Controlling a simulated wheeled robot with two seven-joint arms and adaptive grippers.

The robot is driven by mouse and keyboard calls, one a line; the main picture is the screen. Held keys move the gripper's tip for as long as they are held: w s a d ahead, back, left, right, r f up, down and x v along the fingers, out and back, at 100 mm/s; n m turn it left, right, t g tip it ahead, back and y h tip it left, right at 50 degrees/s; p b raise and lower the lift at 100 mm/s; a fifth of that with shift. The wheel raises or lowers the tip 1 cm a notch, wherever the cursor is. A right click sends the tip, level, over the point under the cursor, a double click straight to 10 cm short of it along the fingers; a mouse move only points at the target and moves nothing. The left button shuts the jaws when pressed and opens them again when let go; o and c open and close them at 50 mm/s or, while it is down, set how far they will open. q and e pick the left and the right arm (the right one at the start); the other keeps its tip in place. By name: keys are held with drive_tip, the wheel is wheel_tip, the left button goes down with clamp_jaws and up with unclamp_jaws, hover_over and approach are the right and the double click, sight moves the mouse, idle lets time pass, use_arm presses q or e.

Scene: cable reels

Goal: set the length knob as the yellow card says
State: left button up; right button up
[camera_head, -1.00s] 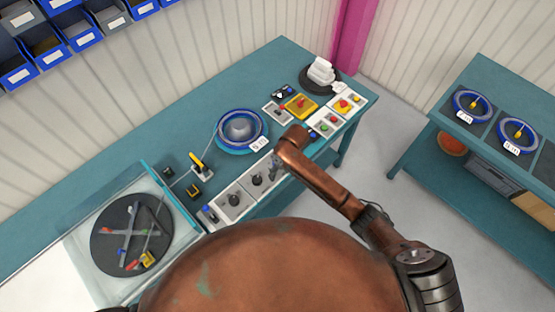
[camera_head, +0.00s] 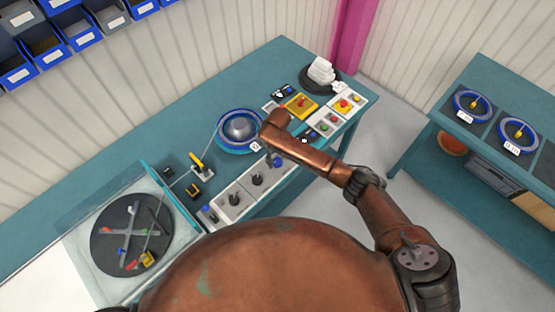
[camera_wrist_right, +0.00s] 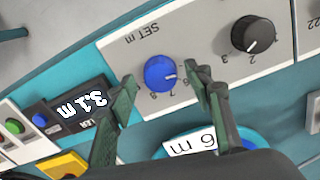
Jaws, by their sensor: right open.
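The blue knob (camera_wrist_right: 160,73) sits on the light grey panel (camera_wrist_right: 205,35) marked "SET m", upside down in the right wrist view. Its white mark points right in that view; nearby digits are small and partly hidden. My right gripper (camera_wrist_right: 160,78) is open, with one finger on each side of the blue knob; contact cannot be told. In the head view the wrist hides most of this gripper. A black knob (camera_wrist_right: 253,35) is farther right on the panel. A display (camera_wrist_right: 80,107) reads 3.1 m. I cannot make out a yellow card. My left gripper is not in view.
A blue reel (camera_head: 238,128) with a white tag (camera_wrist_right: 190,142) lies close by the panel. A yellow box with a red control (camera_head: 300,105) and button boxes (camera_head: 328,122) stand farther along the bench. More reels (camera_head: 518,133) are on the right bench.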

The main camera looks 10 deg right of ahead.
drive_tip(key=shift+f, duration=0.4)
drive_tip(key=shift+c, duration=0.4)
drive_tip(key=c, duration=1.1)
drive_tip(key=shift+s+r+m+p, duration=0.15)
drive_tip(key=shift+m+p, duration=0.25)
drive_tip(key=shift+p, duration=0.3)
drive_tip(key=m+p, duration=0.3)
drive_tip(key=p, duration=0.1)
drive_tip(key=shift+r+m+p, duration=0.1)
drive_tip(key=shift+m+p, duration=0.2)
drive_tip(key=shift+f+m+p, duration=0.2)
drive_tip(key=shift+m+p, duration=1.2)
drive_tip(key=shift+m, duration=0.3)
